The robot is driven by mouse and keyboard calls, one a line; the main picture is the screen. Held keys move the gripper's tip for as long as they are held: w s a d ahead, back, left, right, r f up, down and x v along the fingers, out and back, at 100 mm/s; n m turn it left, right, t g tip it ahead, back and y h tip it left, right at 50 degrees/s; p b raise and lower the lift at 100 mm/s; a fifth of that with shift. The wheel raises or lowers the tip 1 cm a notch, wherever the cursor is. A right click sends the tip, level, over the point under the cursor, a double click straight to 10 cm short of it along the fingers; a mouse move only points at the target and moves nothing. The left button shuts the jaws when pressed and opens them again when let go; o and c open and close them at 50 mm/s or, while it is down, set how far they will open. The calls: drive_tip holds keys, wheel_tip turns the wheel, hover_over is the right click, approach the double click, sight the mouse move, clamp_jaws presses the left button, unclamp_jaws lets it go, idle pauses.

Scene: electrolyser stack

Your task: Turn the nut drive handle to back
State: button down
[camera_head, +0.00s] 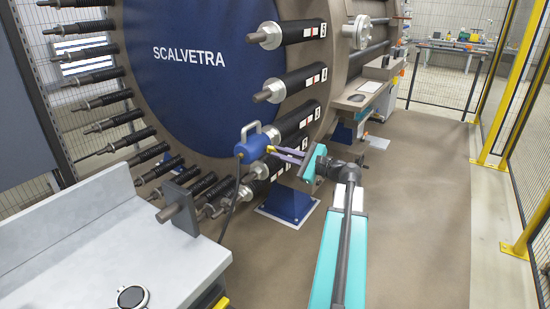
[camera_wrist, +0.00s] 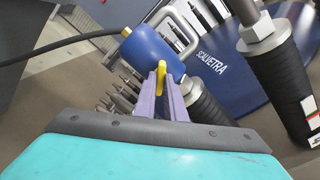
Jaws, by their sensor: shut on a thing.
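The nut drive (camera_head: 252,147) is a blue cylinder with a grey loop grip and a dark hose, in front of the stack's lower right studs. In the wrist view its blue body (camera_wrist: 150,50) is ahead of my fingers. A short yellow handle (camera_wrist: 161,72) sticks out from the nut drive towards me. My gripper (camera_wrist: 162,88) has its two purple fingers on either side of the yellow handle and is shut on it. In the head view my gripper (camera_head: 277,153) reaches the tool from the right. The nut drive's far side is hidden.
The large blue stack end plate (camera_head: 190,85) is ringed by black studs (camera_head: 290,85) that stick out close to the tool. A grey bench (camera_head: 120,240) stands at the lower left. Open floor (camera_head: 420,230) lies right of my arm, up to the yellow-posted fence.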

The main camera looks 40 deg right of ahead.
drive_tip(key=shift+a+f+n+b, duration=0.1)
drive_tip(key=shift+n+b, duration=0.75)
drive_tip(key=shift+n, duration=0.05)
drive_tip(key=shift+f+n+b, duration=0.15)
drive_tip(key=shift+n+b, duration=1.05)
drive_tip(key=shift+b, duration=0.25)
drive_tip(key=shift+n+b, duration=1.1)
drive_tip(key=shift+b, duration=0.1)
drive_tip(key=shift+n+b, duration=2.1)
drive_tip(key=shift+b, duration=0.5)
drive_tip(key=c, duration=1.7)
unclamp_jaws()
drive_tip(key=shift+r, duration=0.2)
drive_tip(key=shift+s, duration=0.1)
drive_tip(key=p+v, duration=0.1)
drive_tip(key=v, duration=0.6)
